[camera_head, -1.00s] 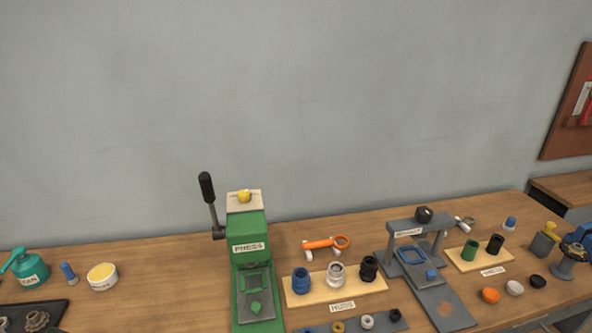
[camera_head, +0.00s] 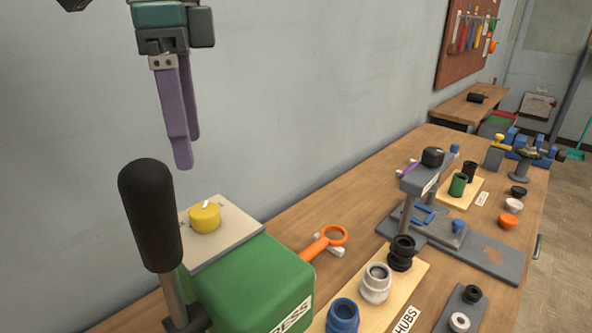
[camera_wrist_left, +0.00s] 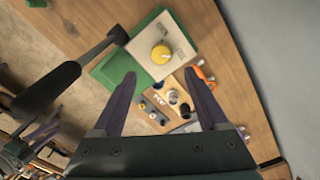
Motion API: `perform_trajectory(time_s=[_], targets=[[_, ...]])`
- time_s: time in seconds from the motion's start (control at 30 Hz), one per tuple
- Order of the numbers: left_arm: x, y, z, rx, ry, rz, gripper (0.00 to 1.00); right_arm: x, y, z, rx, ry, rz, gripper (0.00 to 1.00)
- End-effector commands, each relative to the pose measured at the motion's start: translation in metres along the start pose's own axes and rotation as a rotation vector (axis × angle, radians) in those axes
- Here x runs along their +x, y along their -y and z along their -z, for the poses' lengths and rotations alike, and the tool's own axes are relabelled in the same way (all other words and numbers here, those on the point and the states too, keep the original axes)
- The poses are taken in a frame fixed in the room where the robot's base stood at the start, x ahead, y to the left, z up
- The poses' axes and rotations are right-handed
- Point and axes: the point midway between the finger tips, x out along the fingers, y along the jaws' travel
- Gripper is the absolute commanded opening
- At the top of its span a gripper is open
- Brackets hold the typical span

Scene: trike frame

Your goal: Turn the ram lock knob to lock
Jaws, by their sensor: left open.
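The ram lock knob (camera_head: 205,217) is a yellow round knob with a white mark on its top. It sits on a beige plate (camera_head: 236,232) on top of the green press (camera_head: 255,280). In the left wrist view the knob (camera_wrist_left: 160,54) lies beyond the fingertips, between their lines. My left gripper (camera_head: 188,152) is open and empty, with purple fingers pointing down, above the knob and apart from it. Its fingers also show in the left wrist view (camera_wrist_left: 158,82).
The press lever with its black handle (camera_head: 150,215) stands upright beside the knob, at its left. An orange ring-ended tool (camera_head: 325,241) and a board of hubs (camera_head: 405,290) lie right of the press. The wall is close behind.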

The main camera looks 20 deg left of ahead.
Motion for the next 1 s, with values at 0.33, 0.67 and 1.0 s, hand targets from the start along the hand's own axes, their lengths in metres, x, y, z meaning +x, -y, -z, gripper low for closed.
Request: perform_trajectory(time_s=[0.33,0.67,1.0], targets=[[0.041,0.001,-0.003,-0.006,0.003,-0.005,0.77,-0.010,-0.007,0.003,-0.012,-0.002,-0.018,0.50],[0.091,0.001,-0.002,-0.005,0.001,-0.002,0.77,-0.017,-0.007,0.005,-0.012,-0.001,-0.018,0.50],[0.097,0.002,-0.001,-0.003,-0.001,0.001,0.77,-0.016,-0.004,0.005,-0.007,-0.002,-0.011,0.50]])
